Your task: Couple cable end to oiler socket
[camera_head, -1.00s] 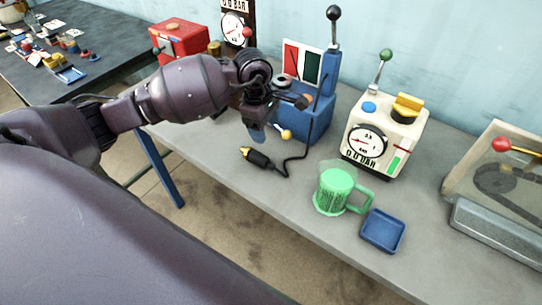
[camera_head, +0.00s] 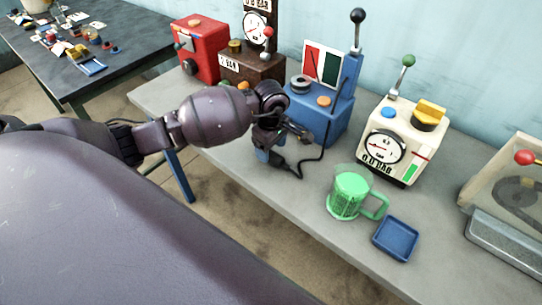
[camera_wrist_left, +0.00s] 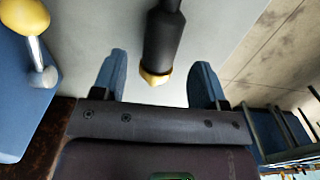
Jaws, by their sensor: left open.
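The black cable end with a brass-yellow tip (camera_wrist_left: 160,45) lies on the grey bench. In the left wrist view it is between the two blue fingers of my left gripper (camera_wrist_left: 160,65), with gaps on both sides. In the head view my left gripper (camera_head: 268,156) is open and low over it, hiding its tip. The black cable (camera_head: 321,148) runs to the blue lever machine (camera_head: 322,122). A cream machine (camera_head: 392,142) with a gauge reading 0.0 bar stands right of it. I cannot tell which machine is the oiler, and no socket shows clearly.
A green jug (camera_head: 347,194) and a blue tray (camera_head: 396,239) stand at the bench's front edge. Red (camera_head: 196,50) and brown (camera_head: 250,70) machines stand behind.

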